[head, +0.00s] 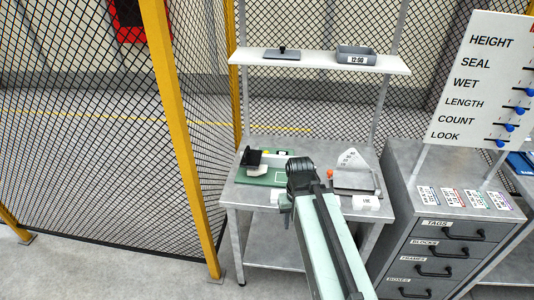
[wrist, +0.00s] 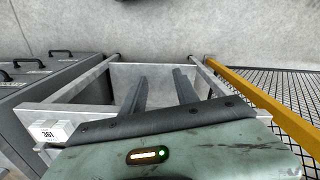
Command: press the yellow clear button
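A small yellow spot (head: 265,153) shows at the back of a green board (head: 262,180) on the left of the workbench (head: 240,196) in the head view. It may be the yellow clear button, but it is too small to tell. My gripper (head: 285,206) is partly seen at the end of my arm, near the bench's front edge, right of and nearer than the green board. No yellow button shows in the wrist view.
A white labelled block (head: 366,202) and a grey device with a white fan-shaped plate (head: 352,160) stand on the bench's right. A shelf (head: 318,62) hangs above. A drawer cabinet (head: 440,235) stands right; a yellow-posted mesh fence (head: 178,130) stands left.

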